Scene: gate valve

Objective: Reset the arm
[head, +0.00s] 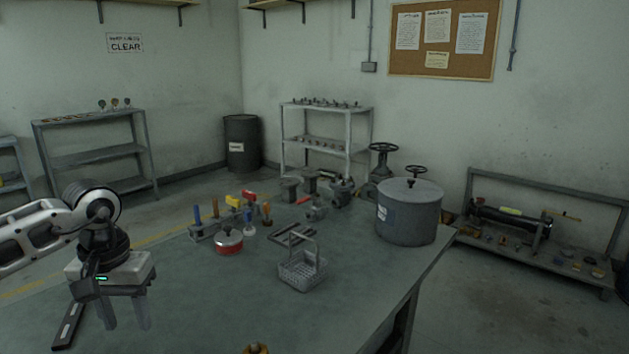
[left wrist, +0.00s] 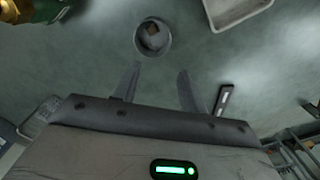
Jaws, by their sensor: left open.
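My left gripper (head: 126,314) hangs at the left of the head view with its fingers pointing down over the grey-green table (head: 200,320). It is open and holds nothing. In the left wrist view its two fingers (left wrist: 156,88) stand apart, with bare table between them. A round cup-like container (left wrist: 152,37) with something brown inside lies beyond the fingertips in that view. A dark flat bar (head: 68,324) lies beside the gripper, and it also shows in the left wrist view (left wrist: 223,99). My right gripper is not in view.
A wire basket (head: 302,271), a red tin (head: 228,242), a tool holder (head: 203,230), valve parts (head: 316,207) and a large grey drum (head: 409,217) stand toward the table's back and right. The table's middle front is mostly clear. A pale tray (left wrist: 236,10) shows in the wrist view.

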